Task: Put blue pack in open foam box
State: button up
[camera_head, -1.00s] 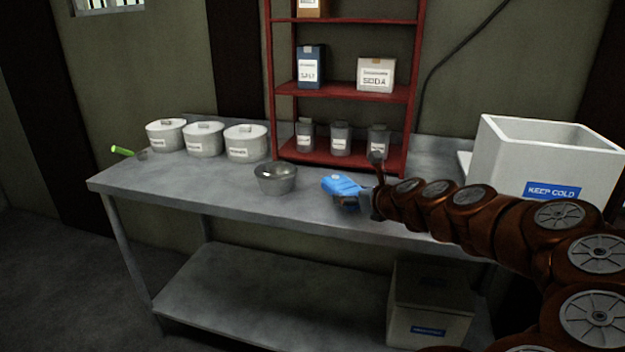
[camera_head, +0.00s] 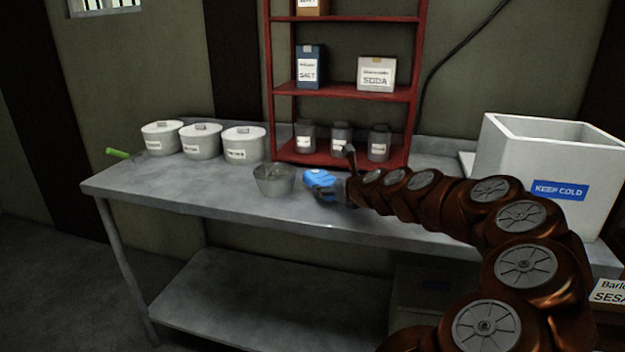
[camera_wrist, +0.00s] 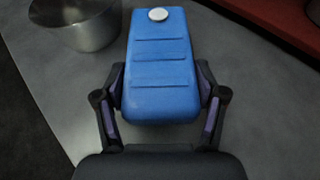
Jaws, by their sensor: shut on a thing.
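The blue pack (camera_head: 318,179) is in my gripper (camera_head: 338,188), over the middle of the steel table, just right of a metal bowl. In the wrist view the blue pack (camera_wrist: 158,65) lies between the two fingers of my gripper (camera_wrist: 162,92), which press on its sides; a white round cap shows at its far end. The open white foam box (camera_head: 560,190), labelled KEEP COLD, stands on the right end of the table, well to the right of my gripper. Its inner floor is hidden.
The metal bowl (camera_head: 274,179) is close left of the pack. A red shelf (camera_head: 345,92) with jars and boxes stands behind. Several white lidded pots (camera_head: 243,143) stand at the left. Another box (camera_head: 425,285) sits on the lower shelf, partly behind my arm.

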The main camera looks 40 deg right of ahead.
aim_at(312, 173)
jog(key=shift+w+d+b, duration=0.1)
jog(key=shift+w+d, duration=0.2)
jog(key=shift+w, duration=1.3)
jog(key=shift+w+d+b, duration=0.1)
jog(key=shift+w+d, duration=0.15)
jog(key=shift+w, duration=1.35)
jog(key=shift+w+d+b, duration=0.1)
jog(key=shift+w+d, duration=0.2)
jog(key=shift+w, duration=1.3)
jog(key=shift+s+f, duration=0.1)
jog(key=shift+f, duration=0.65)
jog(key=shift+f, duration=0.1)
jog(key=o, duration=1.1)
jog(key=shift+o, duration=0.2)
jog(key=shift+s+r, duration=0.35)
jog(key=shift+s, duration=0.2)
jog(key=shift+p+v, duration=0.35)
jog(key=shift+v, duration=5.1)
jog(key=shift+a, duration=0.1)
